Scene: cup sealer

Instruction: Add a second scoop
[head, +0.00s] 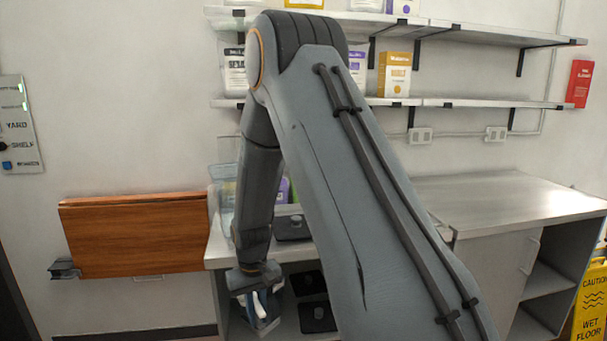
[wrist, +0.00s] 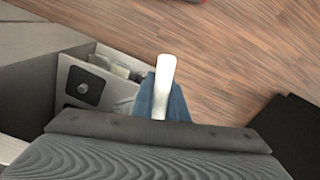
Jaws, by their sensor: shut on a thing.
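My gripper (head: 262,290) hangs low in front of the counter in the head view, at the end of my bent arm. It is shut on a white, handle-like thing (wrist: 163,85), which looks like a scoop. In the wrist view this thing sticks out beyond the dark edge of my gripper (wrist: 160,128). A blue part (wrist: 177,106) shows right behind the white piece; I cannot tell if it belongs to the same thing. The scoop's bowl and anything in it are hidden. No cup can be made out in either view.
The metal counter (head: 510,195) is bare at right; a dark device (head: 292,228) stands on its left part, partly behind my arm. Wall shelves (head: 480,103) hold packets and a yellow box (head: 395,74). A wooden fold-down panel (head: 135,235) is at left, a yellow wet-floor sign (head: 591,300) at right.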

